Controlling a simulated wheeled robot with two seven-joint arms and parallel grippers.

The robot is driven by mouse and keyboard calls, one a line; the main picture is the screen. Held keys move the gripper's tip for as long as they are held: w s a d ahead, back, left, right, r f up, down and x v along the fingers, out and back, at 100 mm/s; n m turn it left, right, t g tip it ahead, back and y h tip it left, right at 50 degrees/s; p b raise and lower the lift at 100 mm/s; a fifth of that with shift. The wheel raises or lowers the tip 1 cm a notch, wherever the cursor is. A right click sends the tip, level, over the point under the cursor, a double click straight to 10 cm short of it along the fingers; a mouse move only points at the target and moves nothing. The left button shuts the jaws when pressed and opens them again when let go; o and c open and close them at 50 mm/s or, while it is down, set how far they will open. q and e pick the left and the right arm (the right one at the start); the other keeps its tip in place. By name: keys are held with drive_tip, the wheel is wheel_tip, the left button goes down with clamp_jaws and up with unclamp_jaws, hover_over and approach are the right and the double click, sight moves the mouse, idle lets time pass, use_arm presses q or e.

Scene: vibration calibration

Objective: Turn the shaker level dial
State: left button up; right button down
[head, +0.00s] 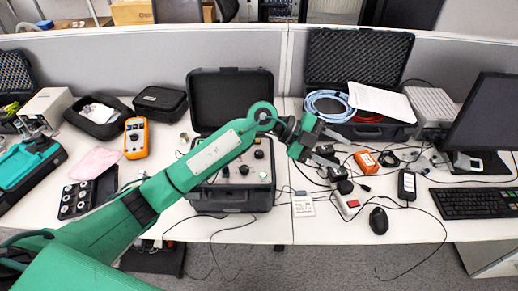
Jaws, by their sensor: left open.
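An open black case (221,205) stands mid-desk, with a light panel (235,180) carrying several dark knobs. One knob (258,154) shows at the panel's right and another (244,170) sits lower; I cannot tell which is the shaker level dial. My green left arm crosses in front of the case and hides part of the panel. My left gripper (331,164) is to the right of the case, apart from the knobs, open, above small devices on the desk. Nothing is visibly held. My right gripper is not in view.
A second open case (352,125) stands behind. A monitor (487,120) and keyboard (476,203) are at right. An orange meter (137,138) is at left.

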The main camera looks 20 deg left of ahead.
use_arm(q)
drive_tip(key=w+a+f+y, duration=0.3)
drive_tip(key=a+y, duration=0.2)
drive_tip(key=a, duration=0.1)
drive_tip(key=r+n+y, duration=0.2)
drive_tip(key=n+y, duration=0.3)
drive_tip(key=y, duration=0.4)
hover_over(259, 152)
wheel_tip(259, 152, down, 12)
drive_tip(key=p, duration=0.3)
drive_tip(key=shift+f, duration=0.7)
drive_tip(key=c, duration=1)
